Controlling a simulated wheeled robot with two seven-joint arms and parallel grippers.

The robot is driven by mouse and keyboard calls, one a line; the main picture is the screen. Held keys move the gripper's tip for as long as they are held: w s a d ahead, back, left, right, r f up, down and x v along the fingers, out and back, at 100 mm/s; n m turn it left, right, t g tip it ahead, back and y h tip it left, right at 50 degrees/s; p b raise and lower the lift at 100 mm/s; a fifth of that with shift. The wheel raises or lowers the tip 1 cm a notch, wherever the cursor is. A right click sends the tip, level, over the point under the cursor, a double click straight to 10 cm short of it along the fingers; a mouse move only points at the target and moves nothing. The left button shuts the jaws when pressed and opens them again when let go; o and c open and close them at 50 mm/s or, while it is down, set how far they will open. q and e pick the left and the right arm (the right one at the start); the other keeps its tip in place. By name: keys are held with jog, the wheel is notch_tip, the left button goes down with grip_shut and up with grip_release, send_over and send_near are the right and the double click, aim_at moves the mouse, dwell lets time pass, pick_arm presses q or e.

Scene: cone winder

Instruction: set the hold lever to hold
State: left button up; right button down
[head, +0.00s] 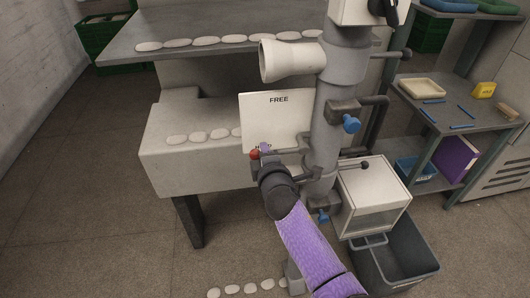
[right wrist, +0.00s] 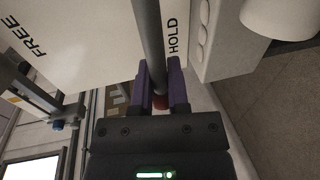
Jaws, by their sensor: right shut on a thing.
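The hold lever is a dark rod (right wrist: 148,35) with a red knob (head: 254,154); the knob (right wrist: 160,101) also shows between my fingers in the right wrist view. The lever lies at the lower end of a white plate (head: 275,112), beside the word HOLD (right wrist: 174,38). The word FREE (head: 279,99) is at the plate's upper end, away from the lever. My right gripper (head: 263,148) is shut on the lever near its knob; its purple fingers (right wrist: 159,68) stand on both sides of the rod. In the head view the gripper partly hides the HOLD label. My left gripper is not in view.
A grey column (head: 332,115) with blue-knobbed clamps and a pale cone (head: 290,61) stands just right of the plate. A white box (head: 373,197) and a grey bin (head: 398,263) are lower right. A shelf (head: 455,115) holds small items.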

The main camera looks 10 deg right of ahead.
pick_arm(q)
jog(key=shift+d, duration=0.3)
pick_arm(e)
jog(key=shift+f, duration=0.2)
jog(key=c, duration=0.6)
grip_release()
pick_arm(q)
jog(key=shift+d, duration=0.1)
pick_arm(e)
jog(key=shift+r, duration=0.1)
jog(key=shift+s, duration=0.1)
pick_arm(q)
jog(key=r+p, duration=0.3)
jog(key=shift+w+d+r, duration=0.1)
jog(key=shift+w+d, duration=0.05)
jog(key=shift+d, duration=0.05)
pick_arm(e)
jog(key=v, duration=0.9)
jog(key=shift+s+r, duration=0.1)
jog(key=shift+s, duration=0.3)
